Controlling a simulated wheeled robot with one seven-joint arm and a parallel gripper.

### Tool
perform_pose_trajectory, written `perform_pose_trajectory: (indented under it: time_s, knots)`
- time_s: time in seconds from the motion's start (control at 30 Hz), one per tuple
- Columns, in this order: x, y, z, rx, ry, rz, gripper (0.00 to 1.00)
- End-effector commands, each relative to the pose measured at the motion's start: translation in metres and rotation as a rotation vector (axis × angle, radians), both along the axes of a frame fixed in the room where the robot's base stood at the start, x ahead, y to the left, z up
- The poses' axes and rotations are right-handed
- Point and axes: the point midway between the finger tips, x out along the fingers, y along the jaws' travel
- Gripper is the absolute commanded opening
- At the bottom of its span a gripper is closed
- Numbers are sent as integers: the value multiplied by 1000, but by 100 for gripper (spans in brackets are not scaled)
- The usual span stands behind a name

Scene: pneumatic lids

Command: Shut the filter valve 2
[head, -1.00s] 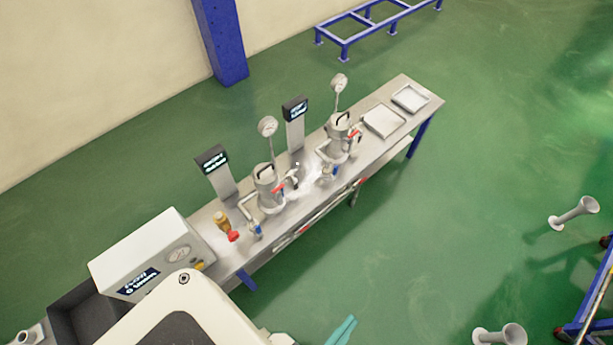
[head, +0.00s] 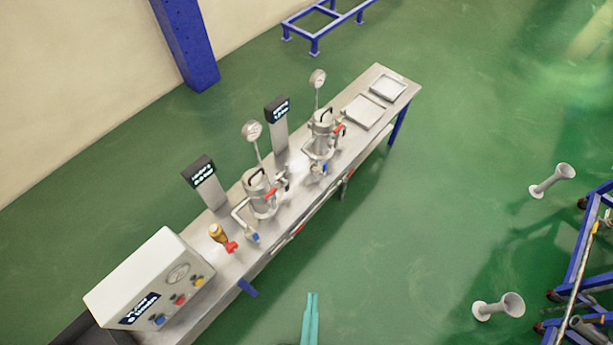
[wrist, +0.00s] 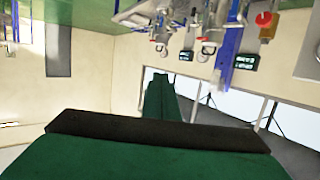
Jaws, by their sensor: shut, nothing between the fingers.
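Two steel filter vessels stand on a long steel bench, a nearer one (head: 259,199) and a farther one (head: 323,133). Each has a red-handled valve, one on the nearer vessel (head: 271,193) and one on the farther (head: 339,130). Blue-handled valves sit low on their pipes, near (head: 253,237) and far (head: 324,168). I cannot read which valve is number 2. My gripper (head: 313,296) is shut and empty, in front of the bench and apart from it, over the floor. Its green fingers (wrist: 159,85) fill the middle of the wrist view, with bench fittings upside down above.
A control box (head: 150,285) with buttons stands at the bench's near end, beside an amber-and-red fitting (head: 219,235). Two display posts (head: 204,180) (head: 278,120) stand behind the vessels. Trays lie at the far end. Flared stands (head: 497,307) and blue frames are at right. Floor between is clear.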

Motion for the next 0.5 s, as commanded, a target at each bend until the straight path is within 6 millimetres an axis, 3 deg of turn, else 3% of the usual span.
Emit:
perform_pose_trajectory:
  time_s: [0.37,0.5]
  knots:
    - [1,0,-2,-7,-2,2,0]
    - [11,-1,-19,-82,-18,23,0]
